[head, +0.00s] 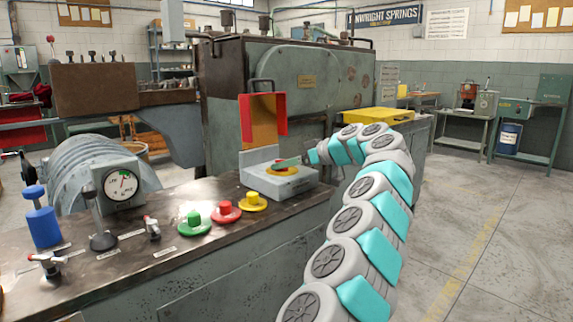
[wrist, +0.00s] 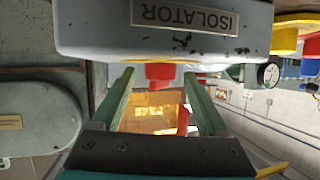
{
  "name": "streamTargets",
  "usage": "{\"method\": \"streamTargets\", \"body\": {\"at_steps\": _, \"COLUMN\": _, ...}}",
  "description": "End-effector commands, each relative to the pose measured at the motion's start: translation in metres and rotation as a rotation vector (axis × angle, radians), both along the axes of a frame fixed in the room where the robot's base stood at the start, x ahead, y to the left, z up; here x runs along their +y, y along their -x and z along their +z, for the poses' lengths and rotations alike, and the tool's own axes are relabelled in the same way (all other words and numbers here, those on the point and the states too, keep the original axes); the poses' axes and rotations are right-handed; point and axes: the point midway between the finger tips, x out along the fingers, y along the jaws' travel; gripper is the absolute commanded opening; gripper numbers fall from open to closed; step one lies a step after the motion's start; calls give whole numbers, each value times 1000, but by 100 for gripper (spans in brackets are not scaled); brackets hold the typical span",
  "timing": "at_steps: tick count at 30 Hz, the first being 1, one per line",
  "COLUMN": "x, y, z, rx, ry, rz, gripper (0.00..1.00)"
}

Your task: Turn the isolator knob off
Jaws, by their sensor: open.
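The isolator is a grey box (head: 285,187) on the bench top, with a red and yellow knob (head: 279,169) on its upper face. In the wrist view, which is upside down, the box front bears an ISOLATOR plate (wrist: 185,16). The red knob part (wrist: 160,74) shows between the fingertips there. My gripper (head: 277,165) reaches in from the right, low over the box. In the wrist view my gripper (wrist: 159,74) has its two green fingers apart, one on each side of the knob. Contact cannot be told. The knob's pointer direction is hidden.
A raised red-framed amber cover (head: 263,125) stands behind the knob. Green (head: 194,222), red (head: 226,211) and yellow (head: 253,202) buttons lie left of the box. A gauge (head: 122,185) and levers stand farther left. The floor at right is clear.

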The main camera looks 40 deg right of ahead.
Motion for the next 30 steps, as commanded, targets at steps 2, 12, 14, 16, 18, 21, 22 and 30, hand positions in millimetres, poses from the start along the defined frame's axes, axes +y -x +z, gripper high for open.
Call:
{"method": "streamTargets", "body": {"at_steps": 2, "x": -2, "y": 6, "z": 2, "rx": -1, "ry": 0, "rz": -1, "gripper": 77}}
{"method": "streamTargets", "body": {"at_steps": 12, "x": -17, "y": 50, "z": 21, "rx": -1, "ry": 0, "rz": -2, "gripper": 77}}
{"method": "streamTargets", "body": {"at_steps": 14, "x": -20, "y": 58, "z": 25, "rx": -1, "ry": 1, "rz": -3, "gripper": 77}}
{"method": "streamTargets", "body": {"at_steps": 16, "x": -22, "y": 63, "z": 27, "rx": -1, "ry": 1, "rz": -4, "gripper": 77}}
{"method": "streamTargets", "body": {"at_steps": 18, "x": -23, "y": 65, "z": 29, "rx": -1, "ry": 1, "rz": -3, "gripper": 77}}
{"method": "streamTargets", "body": {"at_steps": 21, "x": -22, "y": 66, "z": 29, "rx": -1, "ry": 0, "rz": -2, "gripper": 77}}
{"method": "streamTargets", "body": {"at_steps": 22, "x": -22, "y": 66, "z": 29, "rx": -1, "ry": 0, "rz": -2, "gripper": 77}}
{"method": "streamTargets", "body": {"at_steps": 30, "x": -22, "y": 65, "z": 29, "rx": -1, "ry": 0, "rz": -1, "gripper": 77}}
